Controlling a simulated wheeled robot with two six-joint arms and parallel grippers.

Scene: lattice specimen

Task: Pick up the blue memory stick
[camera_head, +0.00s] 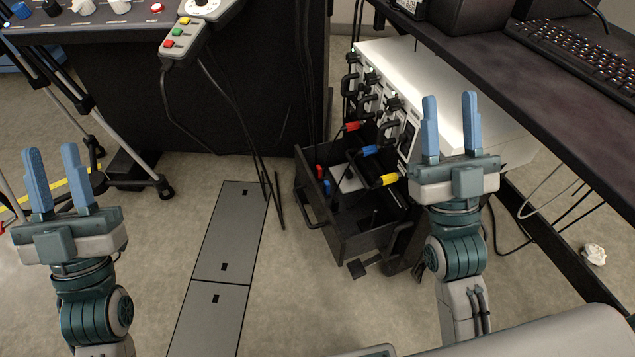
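I cannot tell for sure which thing is the blue memory stick. A black open drawer (350,246) low in the middle holds small coloured pieces. A blue-ended piece (370,151) lies at its upper side, between a red one and a yellow one. A smaller blue piece (327,187) shows at the drawer's left side, just below a small red one. My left gripper (53,180) is open and empty at far left, well away from the drawer. My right gripper (449,128) is open and empty, just right of the drawer in the picture.
A white cabinet (440,80) with black handles stands behind the drawer. A dark desk with a keyboard (580,55) overhangs the right. A control panel (110,14) and hanging pendant (184,38) with cables are upper left. Crumpled paper (594,254) lies right. Floor left of the drawer is mostly clear.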

